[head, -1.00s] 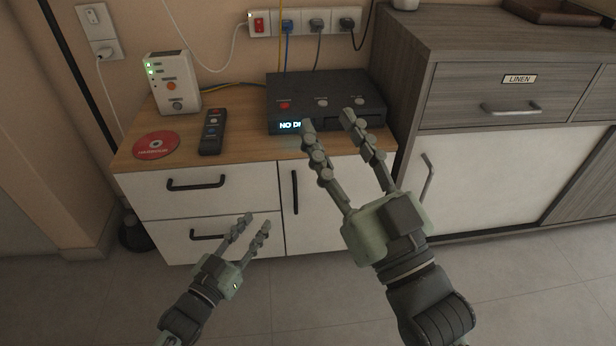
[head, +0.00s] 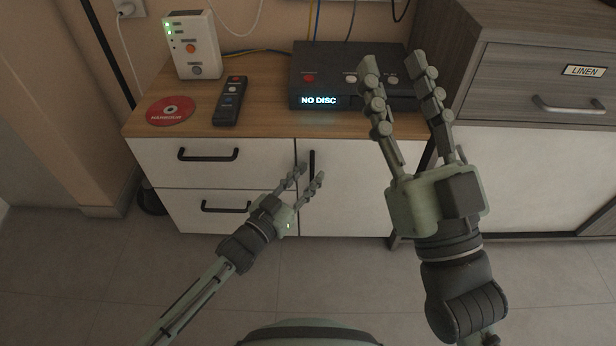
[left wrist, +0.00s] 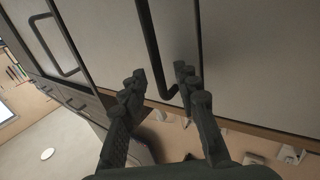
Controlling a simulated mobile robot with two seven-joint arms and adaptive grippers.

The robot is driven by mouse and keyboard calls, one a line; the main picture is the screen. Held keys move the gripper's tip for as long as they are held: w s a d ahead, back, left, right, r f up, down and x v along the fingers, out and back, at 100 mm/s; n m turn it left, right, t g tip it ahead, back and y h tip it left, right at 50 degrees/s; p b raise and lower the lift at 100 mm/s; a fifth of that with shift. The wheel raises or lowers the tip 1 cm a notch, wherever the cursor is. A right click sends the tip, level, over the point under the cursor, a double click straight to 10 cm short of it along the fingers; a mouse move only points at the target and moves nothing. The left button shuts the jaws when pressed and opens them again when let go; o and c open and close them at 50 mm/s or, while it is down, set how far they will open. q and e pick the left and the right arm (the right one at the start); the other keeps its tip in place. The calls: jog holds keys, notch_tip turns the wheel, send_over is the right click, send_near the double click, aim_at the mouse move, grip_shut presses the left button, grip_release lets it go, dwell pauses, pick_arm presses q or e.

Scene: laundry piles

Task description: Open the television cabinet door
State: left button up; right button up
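The television cabinet has a wood top and white fronts. Its door (head: 350,195) is at the right, closed, with a dark vertical bar handle (head: 312,162) near its left edge. My left gripper (head: 309,176) is open at the lower part of this handle. In the left wrist view the handle (left wrist: 157,50) extends down between the two spread fingertips (left wrist: 160,74); I cannot tell whether either finger touches it. My right gripper (head: 393,66) is open and empty, raised at the right, and covers part of the door and the disc player in the head view.
On the cabinet top are a disc player (head: 330,63) reading NO DISC, a remote (head: 229,102), a red disc (head: 170,111) and a white box (head: 193,45). Two drawers with handles (head: 208,154) are left of the door. A grey linen cabinet (head: 545,52) stands right. The floor in front is clear.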

pick_arm(q)
jog(key=shift+w+d, duration=0.1)
jog(key=shift+w, duration=0.1)
jog(key=shift+c, duration=0.4)
grip_shut()
